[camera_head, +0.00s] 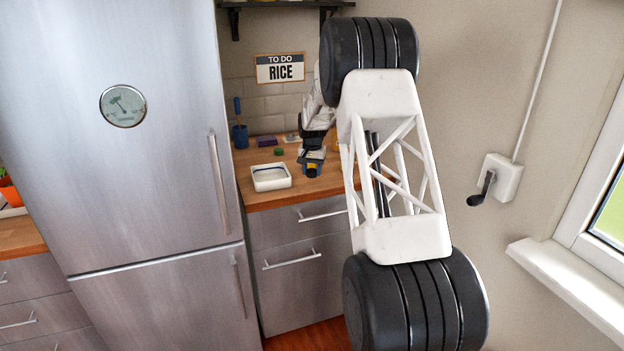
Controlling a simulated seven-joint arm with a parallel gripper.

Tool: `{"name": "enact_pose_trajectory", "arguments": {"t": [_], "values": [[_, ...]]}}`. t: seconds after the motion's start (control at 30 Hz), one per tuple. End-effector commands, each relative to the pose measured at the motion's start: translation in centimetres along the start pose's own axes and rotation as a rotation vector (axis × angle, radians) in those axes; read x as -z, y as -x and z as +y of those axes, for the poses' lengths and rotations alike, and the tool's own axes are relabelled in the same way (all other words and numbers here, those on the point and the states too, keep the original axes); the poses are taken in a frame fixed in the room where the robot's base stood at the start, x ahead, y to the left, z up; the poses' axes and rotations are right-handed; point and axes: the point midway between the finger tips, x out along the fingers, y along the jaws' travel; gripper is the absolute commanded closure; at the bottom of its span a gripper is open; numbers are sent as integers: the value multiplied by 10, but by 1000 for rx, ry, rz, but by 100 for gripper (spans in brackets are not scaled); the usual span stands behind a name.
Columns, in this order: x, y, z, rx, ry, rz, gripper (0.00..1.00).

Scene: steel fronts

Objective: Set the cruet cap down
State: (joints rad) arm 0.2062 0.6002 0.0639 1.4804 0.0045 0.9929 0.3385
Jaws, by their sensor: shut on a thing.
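My gripper (312,157) hangs over the wooden counter, right of the white tray, pointing down. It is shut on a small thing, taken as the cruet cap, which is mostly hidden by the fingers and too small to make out. A small dark, blue and yellow item (312,171) shows just below the fingertips, near the counter's front. I cannot tell whether it is part of what I hold or stands apart.
A white square tray (271,187) stands at the counter's front left. A small green round thing (279,152), a purple block (267,141) and a blue cup (240,136) are behind it. The steel fridge (150,130) bounds the left. My arm hides the counter's right part.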

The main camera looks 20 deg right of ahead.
Motion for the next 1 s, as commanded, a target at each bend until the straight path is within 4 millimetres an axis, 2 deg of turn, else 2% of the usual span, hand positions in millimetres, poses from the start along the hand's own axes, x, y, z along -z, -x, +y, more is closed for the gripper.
{"name": "enact_pose_trajectory", "arguments": {"t": [0.23,0.53,1.0], "values": [[0,-5,0,0,0,-1,100],[0,-33,0,0,0,-1,100],[0,-38,0,0,0,0,100]]}}
